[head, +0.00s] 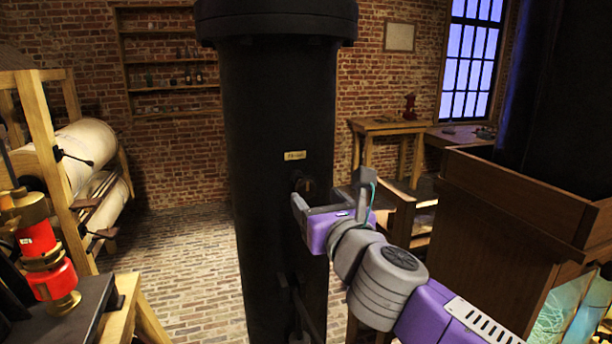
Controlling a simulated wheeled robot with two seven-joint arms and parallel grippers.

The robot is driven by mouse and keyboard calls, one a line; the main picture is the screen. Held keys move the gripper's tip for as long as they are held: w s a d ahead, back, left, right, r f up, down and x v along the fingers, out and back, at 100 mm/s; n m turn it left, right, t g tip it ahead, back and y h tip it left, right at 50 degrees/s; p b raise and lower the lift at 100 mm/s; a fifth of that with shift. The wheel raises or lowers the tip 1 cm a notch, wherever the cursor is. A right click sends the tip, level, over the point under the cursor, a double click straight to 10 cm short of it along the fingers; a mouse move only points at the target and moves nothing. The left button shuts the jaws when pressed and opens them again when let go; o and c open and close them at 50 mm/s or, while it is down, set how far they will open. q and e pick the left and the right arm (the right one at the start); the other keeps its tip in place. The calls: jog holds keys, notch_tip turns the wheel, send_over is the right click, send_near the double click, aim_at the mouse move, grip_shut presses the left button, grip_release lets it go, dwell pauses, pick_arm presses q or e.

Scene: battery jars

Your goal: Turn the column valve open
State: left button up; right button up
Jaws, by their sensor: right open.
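The black column (270,120) stands upright in the middle of the head view, with a wide flange at its top. A small brass label plate (294,155) is on its front. Just below the plate a small dark valve fitting (304,184) sticks out; its handle is hard to make out against the black column. My right gripper (331,190) is open in front of the column, just below and right of the fitting. Its jaws look empty, and I cannot tell whether they touch the fitting. My left gripper is not in view.
A dark lever-like part (297,300) shows low on the column. A wooden crate (490,235) stands close on the right. A wooden frame with rollers (85,150) and a red and brass device (40,245) stand left. Brick floor (185,255) is clear between.

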aim_at(308, 189)
jog(key=shift+x, duration=0.75)
jog(key=shift+p+x, duration=0.3)
jog(key=shift+x, duration=2.3)
jog(key=shift+a, duration=0.1)
jog(key=shift+c, duration=0.3)
jog(key=shift+s, duration=0.1)
jog(key=c, duration=0.9)
